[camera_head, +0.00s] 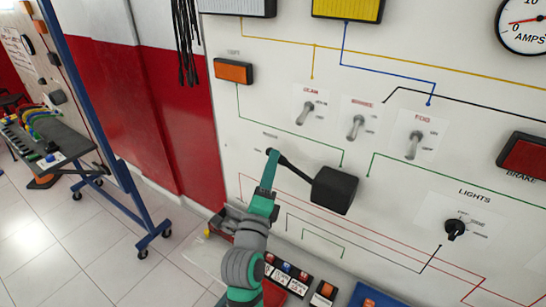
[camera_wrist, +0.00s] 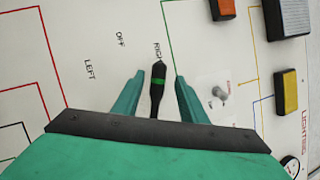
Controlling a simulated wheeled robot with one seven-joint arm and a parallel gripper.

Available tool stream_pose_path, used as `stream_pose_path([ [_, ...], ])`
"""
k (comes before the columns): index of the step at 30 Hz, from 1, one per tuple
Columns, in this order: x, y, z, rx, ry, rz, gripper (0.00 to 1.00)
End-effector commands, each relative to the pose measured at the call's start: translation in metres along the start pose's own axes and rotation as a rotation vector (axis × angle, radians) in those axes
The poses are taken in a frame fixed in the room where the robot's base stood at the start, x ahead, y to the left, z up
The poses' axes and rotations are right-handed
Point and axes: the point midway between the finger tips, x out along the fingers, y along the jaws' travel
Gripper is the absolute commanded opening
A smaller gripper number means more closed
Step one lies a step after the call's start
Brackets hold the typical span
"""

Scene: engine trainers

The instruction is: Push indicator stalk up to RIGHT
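The indicator stalk (camera_head: 295,167) is a thin black lever running up and left from a black box (camera_head: 335,190) on the white panel. In the wrist view the stalk (camera_wrist: 157,88) has a green band, and its tip is at the word RIGHT, away from OFF and LEFT. My gripper (camera_head: 270,157) is at the stalk's outer end. In the wrist view its two fingers are apart, one on each side of the stalk, with gaps visible. Whether a finger touches the stalk I cannot tell.
Toggle switches, including one marked FOG (camera_head: 414,145), sit above the stalk. An orange lamp (camera_head: 234,71) is at upper left, and a LIGHTS knob (camera_head: 455,229) at lower right. Small labelled blocks (camera_head: 290,278) lie below. A wheeled blue frame (camera_head: 90,120) stands at left.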

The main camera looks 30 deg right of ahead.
Motion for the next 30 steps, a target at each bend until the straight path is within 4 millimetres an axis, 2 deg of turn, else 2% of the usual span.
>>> stream_pose_path([
  [1,-0.011,0.001,0.001,-0.002,-0.003,0.001,0.39],
  [6,-0.038,0.0,0.0,-0.002,-0.002,0.001,0.39],
  [12,-0.059,0.0,0.0,0.0,-0.001,0.0,0.39],
  [17,-0.064,0.0,-0.001,0.0,0.001,0.0,0.39],
  [30,-0.065,-0.001,-0.001,0.001,0.001,-0.001,0.39],
])
